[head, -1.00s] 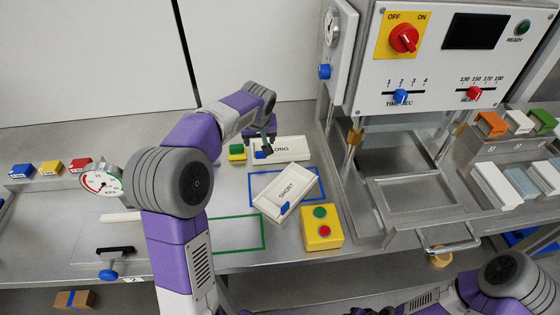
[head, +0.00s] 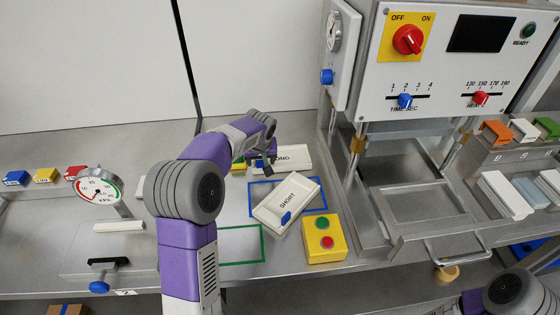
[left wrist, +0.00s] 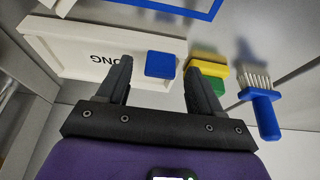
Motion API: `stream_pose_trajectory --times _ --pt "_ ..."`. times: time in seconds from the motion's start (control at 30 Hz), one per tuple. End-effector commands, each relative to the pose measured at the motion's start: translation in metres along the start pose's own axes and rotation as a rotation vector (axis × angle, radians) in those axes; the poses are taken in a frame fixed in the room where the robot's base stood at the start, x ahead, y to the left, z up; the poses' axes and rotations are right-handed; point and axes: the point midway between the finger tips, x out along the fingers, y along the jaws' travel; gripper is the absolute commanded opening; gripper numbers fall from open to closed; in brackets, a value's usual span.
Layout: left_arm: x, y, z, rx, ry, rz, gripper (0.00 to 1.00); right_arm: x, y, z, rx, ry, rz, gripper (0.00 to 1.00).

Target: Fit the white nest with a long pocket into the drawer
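The white nest marked LONG (head: 297,158) lies flat at the back of the steel table. Its blue tab shows in the left wrist view (left wrist: 160,65). My left gripper (head: 268,166) is at the nest's left end. In the left wrist view its two fingers (left wrist: 158,82) stand apart, with the blue tab between them and gaps beside it. The drawer (head: 420,205) of the sealing machine sits to the right, with a front handle (head: 457,248). My right gripper is not in view; only part of that arm shows at the lower right.
A white nest marked SHORT (head: 284,204) lies tilted across a blue outline (head: 322,184). A yellow button box (head: 324,240) stands before it. A blue brush (left wrist: 263,112) and green and yellow blocks (left wrist: 207,68) lie near my left fingers. A pressure gauge (head: 100,186) stands at left.

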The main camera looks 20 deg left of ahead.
Motion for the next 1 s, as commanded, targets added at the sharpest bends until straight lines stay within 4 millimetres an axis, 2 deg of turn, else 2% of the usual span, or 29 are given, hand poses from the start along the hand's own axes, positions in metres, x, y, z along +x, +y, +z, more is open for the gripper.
stream_pose_trajectory --times 0.03,0.07,0.4,0.77,0.87,1.0 --pt "0.0 0.0 0.0 0.0 0.0 0.0 0.58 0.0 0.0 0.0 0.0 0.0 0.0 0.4" --pt "0.0 0.0 0.0 0.0 0.0 0.0 0.54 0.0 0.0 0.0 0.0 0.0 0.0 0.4" --pt "0.0 0.0 0.0 0.0 -0.001 -0.001 0.02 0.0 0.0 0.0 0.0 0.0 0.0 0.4" --pt "-0.002 0.0 -0.001 0.0 0.001 0.0 0.0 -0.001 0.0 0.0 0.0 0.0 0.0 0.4" --pt "-0.012 0.0 -0.005 0.0 0.002 0.001 0.0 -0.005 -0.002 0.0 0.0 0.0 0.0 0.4" --pt "-0.038 0.001 -0.016 0.0 0.003 0.003 0.0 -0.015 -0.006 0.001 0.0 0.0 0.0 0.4"
